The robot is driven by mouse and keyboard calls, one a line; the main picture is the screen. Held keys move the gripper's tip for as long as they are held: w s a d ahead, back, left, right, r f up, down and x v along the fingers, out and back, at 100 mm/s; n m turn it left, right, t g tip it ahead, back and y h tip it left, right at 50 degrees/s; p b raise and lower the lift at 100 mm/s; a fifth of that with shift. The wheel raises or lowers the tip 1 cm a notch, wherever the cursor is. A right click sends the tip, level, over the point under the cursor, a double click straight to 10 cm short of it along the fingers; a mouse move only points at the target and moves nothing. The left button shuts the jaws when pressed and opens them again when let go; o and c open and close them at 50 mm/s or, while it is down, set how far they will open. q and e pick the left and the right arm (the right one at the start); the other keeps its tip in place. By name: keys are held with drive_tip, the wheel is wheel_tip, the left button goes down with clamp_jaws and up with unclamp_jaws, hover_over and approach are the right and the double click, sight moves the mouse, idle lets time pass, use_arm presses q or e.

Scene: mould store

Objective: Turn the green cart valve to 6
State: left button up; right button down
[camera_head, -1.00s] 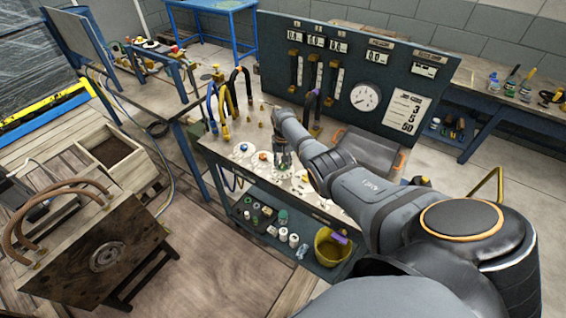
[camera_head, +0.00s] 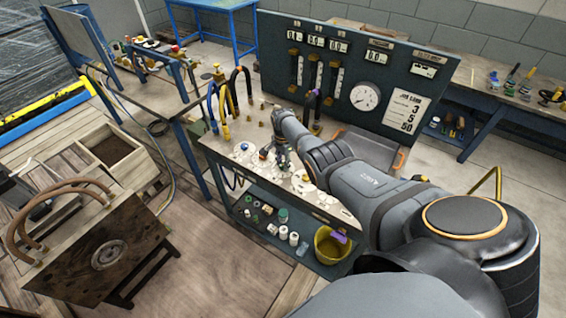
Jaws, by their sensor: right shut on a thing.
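The cart (camera_head: 335,211) stands in the middle, with a row of small valves on round white dials on its light top. My right arm reaches over it from the lower right. My right gripper (camera_head: 272,157) is low over the dials and shut on a small valve knob. The fingers hide the knob, so I cannot tell its colour. No green valve shows clearly, and the dial numbers are too small to read. A white dial (camera_head: 242,149) shows left of the gripper. My left gripper is out of view.
A dark panel (camera_head: 430,95) with a round gauge (camera_head: 365,97) stands behind the cart top. Curved hoses (camera_head: 240,75) rise at its back left. A yellow bucket (camera_head: 330,246) sits on the lower shelf. A wooden crate (camera_head: 108,155) and mould block (camera_head: 105,250) stand left.

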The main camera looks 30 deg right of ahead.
drive_tip(key=m, duration=0.8)
drive_tip(key=shift+m, duration=0.6)
drive_tip(key=c, duration=1)
unclamp_jaws()
drive_tip(key=shift+r, duration=0.1)
drive_tip(key=shift+w+d+r, duration=0.1)
drive_tip(key=shift+r, duration=0.5)
wheel_tip(320, 180, up, 11)
drive_tip(key=shift+f, duration=0.2)
